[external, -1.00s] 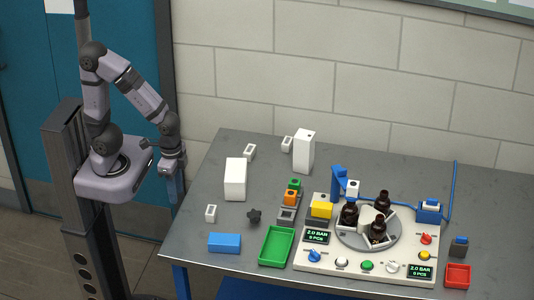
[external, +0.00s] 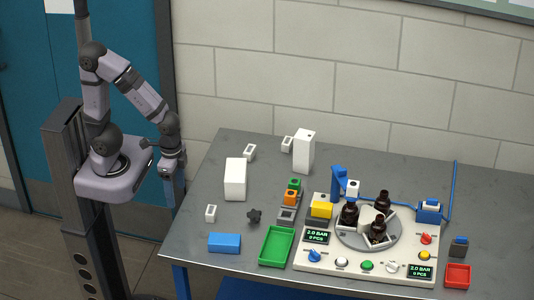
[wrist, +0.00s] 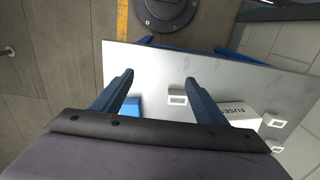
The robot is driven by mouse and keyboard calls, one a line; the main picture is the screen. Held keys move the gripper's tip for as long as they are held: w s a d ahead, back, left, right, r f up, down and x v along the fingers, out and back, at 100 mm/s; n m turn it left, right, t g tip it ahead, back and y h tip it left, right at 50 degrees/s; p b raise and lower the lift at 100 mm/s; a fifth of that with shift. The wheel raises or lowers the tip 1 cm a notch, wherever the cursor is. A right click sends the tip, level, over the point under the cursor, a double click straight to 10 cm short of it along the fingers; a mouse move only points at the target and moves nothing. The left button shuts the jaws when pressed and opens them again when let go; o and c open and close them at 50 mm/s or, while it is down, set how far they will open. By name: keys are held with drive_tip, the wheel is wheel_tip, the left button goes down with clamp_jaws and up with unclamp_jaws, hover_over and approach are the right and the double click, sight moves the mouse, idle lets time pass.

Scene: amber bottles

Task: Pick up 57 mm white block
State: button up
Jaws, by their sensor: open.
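A white block (external: 235,179) with a plain face stands on the left part of the grey table. A taller white block (external: 304,152) stands farther back near the wall. I cannot tell from size alone which is the 57 mm one. In the wrist view, a white box marked "FUSE" (wrist: 238,114) lies partly behind the right finger. My gripper (wrist: 158,82) is open with nothing between its blue fingers. In the external view, my gripper (external: 173,193) hangs off the table's left edge, pointing down, apart from both white blocks.
Small white hollow pieces (external: 210,213) and a blue block (external: 224,242) sit near the left. A green tray (external: 277,246), a control panel (external: 318,266) with dark bottles (external: 378,230) and a red bin (external: 458,276) are farther right. Bare table lies around the left white block.

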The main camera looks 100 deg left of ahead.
wheel_tip(320, 180, up, 5)
drive_tip(key=w+a+f+n+t+h+b, duration=0.1)
drive_tip(key=w+a+n+t+h+b, duration=0.1)
drive_tip(key=w+a+n+b, duration=0.45)
drive_tip(key=w+a+f+n+t+h+b, duration=0.15)
drive_tip(key=w+a+n, duration=0.25)
drive_tip(key=w+n, duration=0.5)
drive_tip(key=w+a+n+t+b, duration=0.3)
drive_tip(key=w+a+n+b, duration=0.15)
drive_tip(key=a+n, duration=0.4)
drive_tip(key=s+a+r+n+t+y+b, duration=0.15)
drive_tip(key=a+n, duration=0.25)
drive_tip(key=a, duration=0.6)
drive_tip(key=s+a+n+t+b, duration=0.2)
drive_tip(key=a+n+t, duration=0.1)
drive_tip(key=a, duration=0.7)
drive_tip(key=s+a+r+n+t+y+b, duration=0.15)
drive_tip(key=a+n, duration=0.25)
drive_tip(key=a, duration=0.6)
drive_tip(key=t, duration=0.1)
approach(280, 147)
drive_tip(key=w+r, duration=0.2)
drive_tip(key=r, duration=0.1)
drive_tip(key=shift+w+h, duration=0.2)
drive_tip(key=shift+h, duration=0.05)
drive_tip(key=shift+a+f, duration=0.1)
drive_tip(key=shift+f, duration=0.3)
drive_tip(key=shift+p+x, duration=0.4)
drive_tip(key=shift+x, duration=3.3)
drive_tip(key=shift+r, duration=0.15)
